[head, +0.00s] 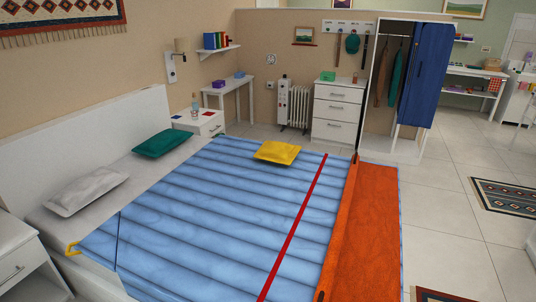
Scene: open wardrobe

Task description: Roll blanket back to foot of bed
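A blue ribbed blanket (215,205) lies spread flat over most of the bed. Its left edge is near the pillows, and a yellow loop (72,248) shows at its near left corner. A red stripe (297,220) crosses it toward the foot. An orange section (360,235) covers the foot end, with a small dark piece at each end of its inner edge. A yellow cushion (278,152) lies on the blanket's far side. Neither of my grippers is in view.
A teal pillow (160,143) and a grey pillow (87,190) lie by the white headboard (95,145). Nightstands flank the bed (200,122) (18,258). An open wardrobe (395,90) stands beyond the foot. Tiled floor right of the bed (445,235) is largely clear.

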